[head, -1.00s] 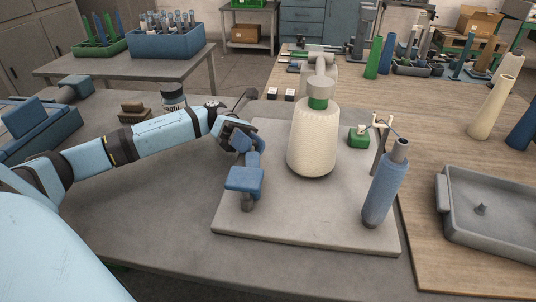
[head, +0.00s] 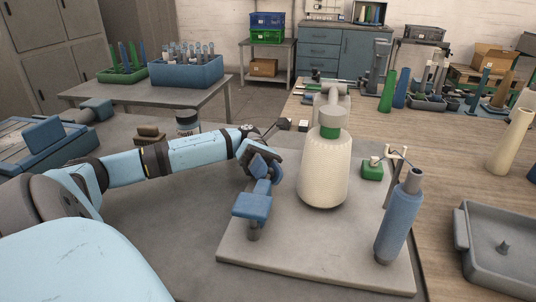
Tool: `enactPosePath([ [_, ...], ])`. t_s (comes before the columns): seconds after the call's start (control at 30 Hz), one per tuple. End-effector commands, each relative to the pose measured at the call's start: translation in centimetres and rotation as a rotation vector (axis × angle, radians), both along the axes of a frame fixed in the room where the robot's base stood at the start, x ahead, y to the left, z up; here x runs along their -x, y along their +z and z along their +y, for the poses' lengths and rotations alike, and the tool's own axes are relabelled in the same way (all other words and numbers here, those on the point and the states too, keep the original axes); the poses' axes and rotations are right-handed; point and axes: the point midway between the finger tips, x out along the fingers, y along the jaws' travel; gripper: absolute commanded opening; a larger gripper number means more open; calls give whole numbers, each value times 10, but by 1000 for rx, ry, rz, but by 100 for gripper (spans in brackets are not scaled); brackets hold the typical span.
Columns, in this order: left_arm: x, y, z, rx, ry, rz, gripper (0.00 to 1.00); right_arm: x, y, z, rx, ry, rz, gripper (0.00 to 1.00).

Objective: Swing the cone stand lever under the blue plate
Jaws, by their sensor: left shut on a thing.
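My left gripper (head: 262,168) reaches in from the left over the grey base plate (head: 300,268), left of the large cream yarn cone (head: 325,172). It is shut on what seems to be the cone stand lever, which its jaws mostly hide. Just below and in front of the jaws, a blue plate (head: 252,206) sits on a short dark post on the base plate. I cannot tell whether the lever is under it or beside it. My right gripper is not in view.
A blue yarn cone (head: 397,218) stands at the base plate's right, near a green block (head: 372,170). A grey tray (head: 500,225) lies on the wooden table at right. A dark-lidded jar (head: 187,122) stands behind my left arm. The base plate's front is clear.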

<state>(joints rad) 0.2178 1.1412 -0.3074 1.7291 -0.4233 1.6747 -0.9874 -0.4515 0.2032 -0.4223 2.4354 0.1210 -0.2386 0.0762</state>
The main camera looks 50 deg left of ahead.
Motion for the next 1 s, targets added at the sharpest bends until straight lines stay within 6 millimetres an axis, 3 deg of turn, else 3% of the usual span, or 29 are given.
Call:
enactPosePath([
  [0.03, 1, -3, -4, 1, -1, -1, 0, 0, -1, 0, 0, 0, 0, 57],
  [0.07, 0, -3, -4, 0, 0, 0, 40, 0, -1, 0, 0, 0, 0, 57],
  [0.13, 1, -3, -3, -1, -1, 0, 52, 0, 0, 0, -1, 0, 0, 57],
  [0.5, 0, -1, -2, 0, -1, 0, 52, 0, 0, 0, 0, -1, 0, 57],
  [0.63, 0, 10, -1, 0, -1, -2, 52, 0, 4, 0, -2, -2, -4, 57],
  [0.87, 0, 59, -1, 0, -1, -4, 52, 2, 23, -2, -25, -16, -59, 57],
  [1.0, 0, 94, -2, 0, -2, -4, 52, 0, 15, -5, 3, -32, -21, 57],
])
